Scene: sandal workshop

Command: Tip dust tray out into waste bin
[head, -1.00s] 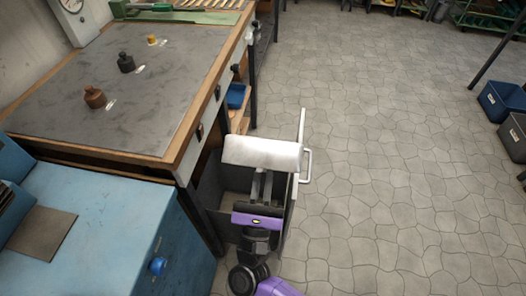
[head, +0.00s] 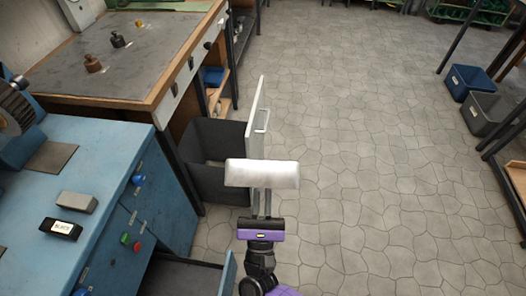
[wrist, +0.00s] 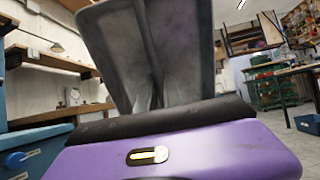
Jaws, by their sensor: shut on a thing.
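The dust tray (head: 262,173) appears as a pale, rounded slab at the tip of my gripper in the head view. My gripper (head: 262,200) is shut on it, holding it up in the air. In the wrist view a grey ribbed surface (wrist: 180,55) rises above the purple gripper body; I cannot tell whether it is tray or fingers. The tray's inside and any dust are not visible. The waste bin (head: 222,183) is a dark grey open box behind a white panel with a handle, pulled out beside the bench. In the picture the tray is apart from most of the bin, at its lower right.
A blue machine (head: 95,150) with knobs and buttons stands at left, an open compartment or drawer (head: 190,275) below it. The workbench (head: 130,60) is behind. The white panel (head: 256,115) stands upright at the bin's right. Paved floor (head: 370,150) at right is clear; crates stand far right.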

